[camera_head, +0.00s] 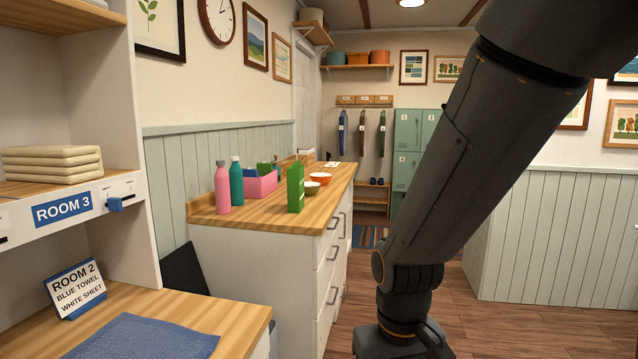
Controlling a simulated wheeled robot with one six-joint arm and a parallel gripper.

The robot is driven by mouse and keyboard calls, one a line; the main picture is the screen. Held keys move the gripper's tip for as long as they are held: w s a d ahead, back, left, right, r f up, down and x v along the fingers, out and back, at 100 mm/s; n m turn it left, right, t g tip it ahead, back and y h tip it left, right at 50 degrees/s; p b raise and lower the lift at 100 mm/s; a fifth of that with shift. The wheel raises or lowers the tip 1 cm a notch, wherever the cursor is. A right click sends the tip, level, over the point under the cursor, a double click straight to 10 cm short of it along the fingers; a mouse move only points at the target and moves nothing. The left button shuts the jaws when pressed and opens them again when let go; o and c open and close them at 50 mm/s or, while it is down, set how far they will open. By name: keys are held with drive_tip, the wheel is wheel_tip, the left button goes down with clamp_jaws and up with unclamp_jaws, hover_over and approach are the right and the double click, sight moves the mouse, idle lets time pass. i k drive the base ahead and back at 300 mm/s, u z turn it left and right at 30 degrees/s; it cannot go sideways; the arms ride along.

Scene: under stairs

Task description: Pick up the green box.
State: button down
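A tall green box (295,188) stands upright on the wooden top of a white drawer cabinet (275,226), near its front edge. It stands just right of a pink bin (264,186). A smaller green thing (264,169) shows in or behind the bin; I cannot tell which. My arm comes down from the upper right, right of the cabinet and apart from the box. Its lower end runs out of the bottom of the picture, and my gripper's fingers do not show.
A pink bottle (222,190) and a teal bottle (236,182) stand left of the bin. Orange bowls (312,188) sit right of the box. A nearer counter (228,318) holds a blue towel (145,340) and a sign (76,289). Wooden floor (535,325) is open at the right.

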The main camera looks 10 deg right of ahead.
sight(295, 173)
drive_tip(key=z, duration=0.6)
drive_tip(key=i, duration=1.05)
drive_tip(key=z, duration=0.4)
drive_tip(key=i, duration=1.2)
drive_tip(key=u, duration=0.4)
